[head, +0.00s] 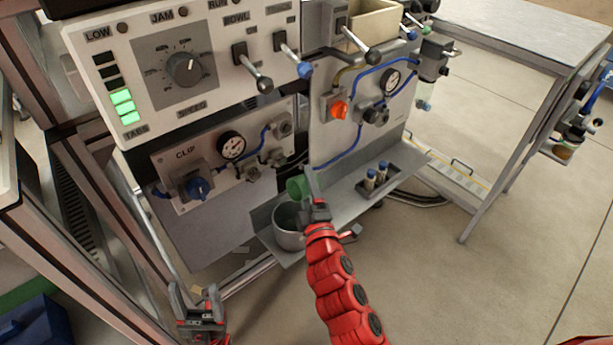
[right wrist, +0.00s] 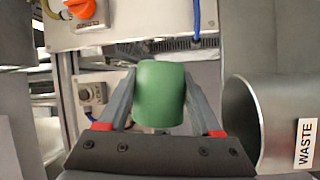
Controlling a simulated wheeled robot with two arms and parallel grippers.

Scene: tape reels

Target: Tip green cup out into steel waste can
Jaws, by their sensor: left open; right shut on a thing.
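The green cup (head: 297,187) is held by my right gripper (head: 314,194) above the right rim of the steel waste can (head: 289,238). In the right wrist view the green cup (right wrist: 160,95) sits between the two fingers of my right gripper (right wrist: 160,100), which touch its sides. The cup looks tilted in the head view; its contents do not show. The waste can, with a WASTE label, shows at the right of the right wrist view (right wrist: 262,110), beside the cup. My left gripper (head: 195,296) is open and empty at the lower left, away from the can.
The can stands on a grey shelf (head: 345,198) below a panel with a gauge, blue hoses and an orange knob (head: 338,109). A dark rack with small bottles (head: 376,178) is to its right. A control panel (head: 185,65) is at upper left. Floor at right is clear.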

